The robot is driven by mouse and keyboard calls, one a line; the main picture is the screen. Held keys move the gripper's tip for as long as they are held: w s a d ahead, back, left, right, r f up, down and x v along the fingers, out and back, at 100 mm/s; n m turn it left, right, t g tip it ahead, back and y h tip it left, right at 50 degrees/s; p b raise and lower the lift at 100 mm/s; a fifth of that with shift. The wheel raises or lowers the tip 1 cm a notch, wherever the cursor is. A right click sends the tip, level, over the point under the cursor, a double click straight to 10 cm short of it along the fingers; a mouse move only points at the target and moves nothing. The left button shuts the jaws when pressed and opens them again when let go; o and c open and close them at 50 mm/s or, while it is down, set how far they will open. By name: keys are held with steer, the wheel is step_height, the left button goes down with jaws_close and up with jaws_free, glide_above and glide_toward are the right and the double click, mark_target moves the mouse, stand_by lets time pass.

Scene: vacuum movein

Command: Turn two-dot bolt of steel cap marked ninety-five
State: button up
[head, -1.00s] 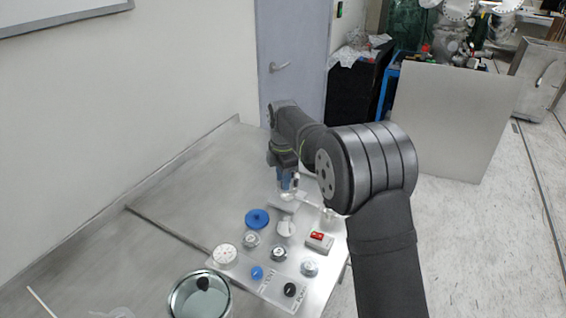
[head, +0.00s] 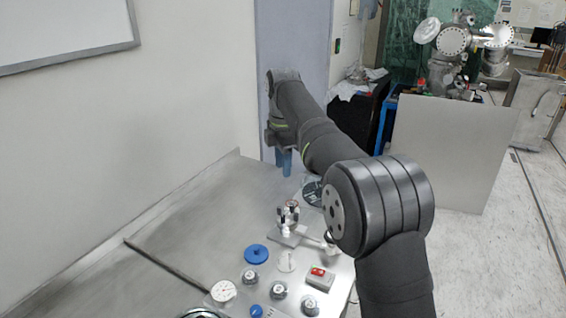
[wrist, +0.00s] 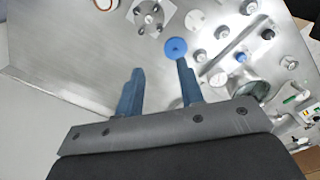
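Several steel caps stand on the panel. In the head view one (head: 249,276) is near the blue disc, another (head: 279,290) is to its right, and a third (head: 310,303) is at the lower right. The wrist view shows steel caps at its upper right, including one (wrist: 267,34). Their numbers and dots are too small to read, so I cannot tell which is marked ninety-five. My gripper (head: 284,162) is raised beyond the panel's far end, apart from the caps. In the wrist view its blue fingers (wrist: 160,68) are spread with nothing between them.
A blue disc (head: 256,254), a white dial (head: 223,291), a white round piece (head: 287,262) and a red-topped box (head: 319,279) crowd the panel. A fixture with upright posts (head: 288,214) stands behind them. The steel table (head: 170,235) is clear at left.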

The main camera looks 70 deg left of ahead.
mark_target(283, 217)
steer(key=shift+c, duration=1.4)
steer(key=s+d+f+m+t+y, duration=0.1)
steer(key=s+d+m+y, duration=0.15)
steer(key=m, duration=0.95)
steer(key=s+d+f+m+t+y, duration=0.15)
steer(key=d+m, duration=0.25)
steer(key=m, duration=0.8)
steer(key=shift+g, duration=0.35)
steer(key=x, duration=1.1)
steer(key=w+x, duration=0.1)
steer(key=x, duration=0.4)
steer(key=shift+w+a+f, duration=0.1)
steer(key=shift+a+f, duration=0.15)
steer(key=shift+a, duration=0.05)
jaws_close()
